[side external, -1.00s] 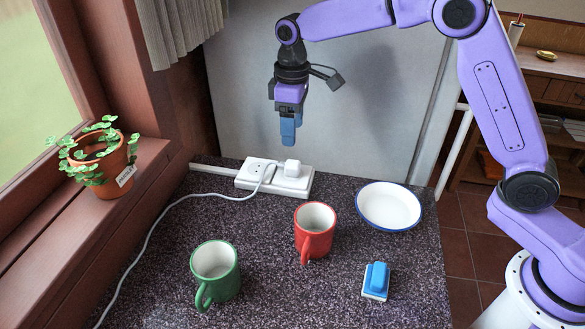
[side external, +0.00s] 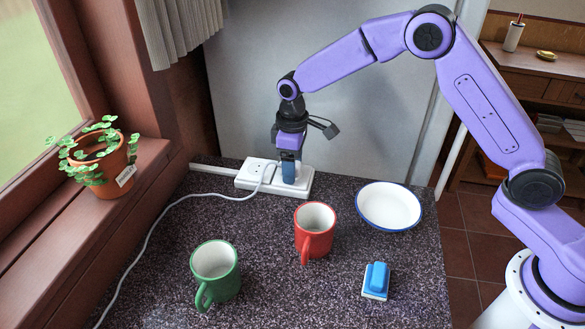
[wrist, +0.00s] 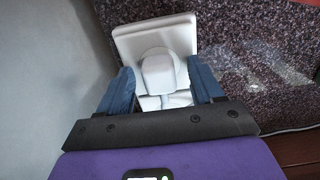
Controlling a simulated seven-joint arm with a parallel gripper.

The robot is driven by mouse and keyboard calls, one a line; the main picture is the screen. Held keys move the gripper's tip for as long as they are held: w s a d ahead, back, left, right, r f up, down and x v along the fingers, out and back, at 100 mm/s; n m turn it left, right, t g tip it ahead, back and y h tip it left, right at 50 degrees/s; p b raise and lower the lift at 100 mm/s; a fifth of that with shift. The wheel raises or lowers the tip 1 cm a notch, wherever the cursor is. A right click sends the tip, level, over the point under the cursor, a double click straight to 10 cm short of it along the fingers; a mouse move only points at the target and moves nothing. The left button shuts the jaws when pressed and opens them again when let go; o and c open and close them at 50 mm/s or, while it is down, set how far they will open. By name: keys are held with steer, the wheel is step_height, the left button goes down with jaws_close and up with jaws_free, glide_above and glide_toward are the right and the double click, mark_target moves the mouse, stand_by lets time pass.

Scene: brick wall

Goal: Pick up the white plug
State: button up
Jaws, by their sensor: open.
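The white plug (wrist: 158,74) sits in the white power strip (side external: 248,182), between my two blue fingers in the wrist view. Small gaps show between the plug and the fingers. My gripper (side external: 288,178) is open and lowered over the strip's right end, and the strip also shows in the wrist view (wrist: 130,40). In the side view my fingers hide most of the plug.
A white cord (side external: 190,198) runs from the strip's middle socket along the left of the table. A red mug (side external: 313,238), green mug (side external: 215,270), white plate (side external: 389,205) and blue-and-white brush-like block (side external: 376,281) stand in front. A grey panel (side external: 340,110) rises behind.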

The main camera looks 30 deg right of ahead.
jaws_close()
steer(key=shift+r, duration=0.1)
steer(key=shift+r, duration=0.85)
steer(key=s+d+r, duration=0.5)
steer(key=s+r, duration=0.6)
steer(key=s, duration=0.2)
steer(key=shift+r, duration=0.1)
